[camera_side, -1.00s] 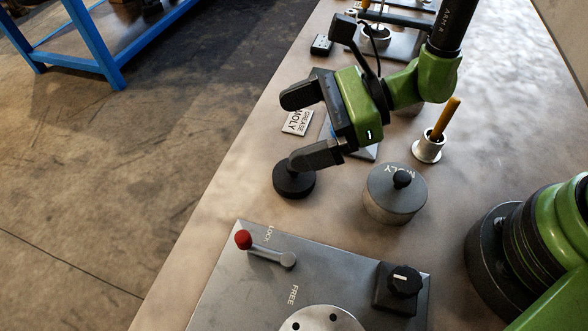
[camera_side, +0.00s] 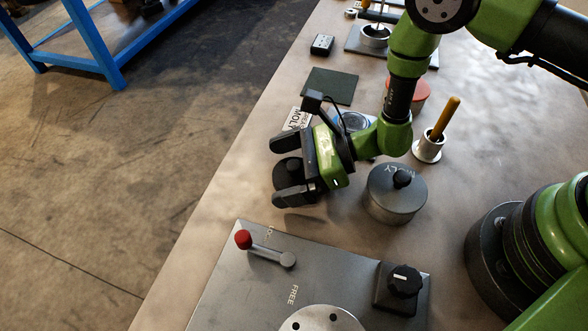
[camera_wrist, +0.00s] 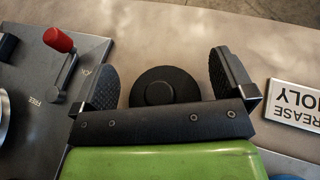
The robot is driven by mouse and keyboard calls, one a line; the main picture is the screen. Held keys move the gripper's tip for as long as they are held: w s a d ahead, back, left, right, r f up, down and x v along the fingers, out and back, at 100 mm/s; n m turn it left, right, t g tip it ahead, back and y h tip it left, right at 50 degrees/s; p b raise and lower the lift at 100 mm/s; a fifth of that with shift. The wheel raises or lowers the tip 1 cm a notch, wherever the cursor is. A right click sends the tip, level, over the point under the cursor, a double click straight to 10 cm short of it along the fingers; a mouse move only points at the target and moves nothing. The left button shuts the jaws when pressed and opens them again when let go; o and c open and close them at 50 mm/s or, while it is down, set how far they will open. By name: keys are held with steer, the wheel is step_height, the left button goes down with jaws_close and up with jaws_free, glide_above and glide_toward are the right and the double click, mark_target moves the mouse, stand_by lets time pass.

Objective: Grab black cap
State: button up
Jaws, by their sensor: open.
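The black cap (camera_wrist: 160,90) is a round dark disc with a raised centre knob, lying on the bench. In the wrist view it sits between the two spread fingers of my gripper (camera_wrist: 165,82), with a gap on each side. In the side view the cap (camera_side: 287,172) is partly hidden by the fingers, with my gripper (camera_side: 291,170) around it. The gripper is open and the fingers do not appear to touch the cap.
A grey MOLY tin (camera_side: 395,195) with a black knob stands close to the right of my gripper. A metal plate (camera_side: 225,285) with a red-tipped lever (camera_side: 243,239) lies in front.

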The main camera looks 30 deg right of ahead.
steer(key=shift+a, duration=0.1)
steer(key=shift+c, duration=0.2)
steer(key=c, duration=0.9)
steer(key=shift+o, duration=0.2)
